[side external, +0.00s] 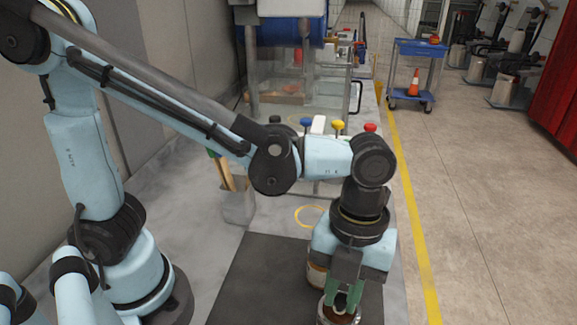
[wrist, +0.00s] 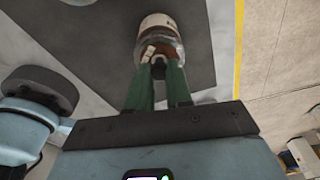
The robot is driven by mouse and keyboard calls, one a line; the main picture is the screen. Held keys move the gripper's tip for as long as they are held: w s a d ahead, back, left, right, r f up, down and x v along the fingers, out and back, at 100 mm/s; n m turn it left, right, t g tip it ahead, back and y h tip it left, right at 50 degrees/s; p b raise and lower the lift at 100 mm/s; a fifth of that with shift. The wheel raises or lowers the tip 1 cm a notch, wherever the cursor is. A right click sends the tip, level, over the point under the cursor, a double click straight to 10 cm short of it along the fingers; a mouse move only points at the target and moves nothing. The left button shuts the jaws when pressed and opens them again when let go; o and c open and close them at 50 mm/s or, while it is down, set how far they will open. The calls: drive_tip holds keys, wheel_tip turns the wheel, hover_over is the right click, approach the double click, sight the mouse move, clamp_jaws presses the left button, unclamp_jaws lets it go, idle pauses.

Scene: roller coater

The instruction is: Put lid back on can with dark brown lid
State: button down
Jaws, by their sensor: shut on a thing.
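My gripper (side external: 345,300) points down near the front right of the dark mat, its green fingers closed together. In the wrist view the fingertips (wrist: 159,72) pinch a small part at the near side of a can (wrist: 158,22) with a pale body and brownish end. The pinched part is mostly hidden, so I cannot tell whether it is the lid or whether it touches the can. In the side view a dark-rimmed can (side external: 325,316) shows under the fingers, cut off by the bottom edge. Another can (side external: 316,275) with an orange-brown label stands just behind my gripper, partly hidden.
The dark mat (side external: 262,280) lies on a grey bench, clear to the left of the cans. A yellow ring (side external: 309,216) is marked behind it. A grey holder (side external: 238,207) with upright tools stands left. Blue, yellow and red knobs (side external: 338,126) stand farther back.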

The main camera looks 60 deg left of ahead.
drive_tip(key=shift+c, duration=2.4)
unclamp_jaws()
drive_tip(key=shift+r, duration=0.1)
drive_tip(key=shift+r, duration=3.45)
clamp_jaws()
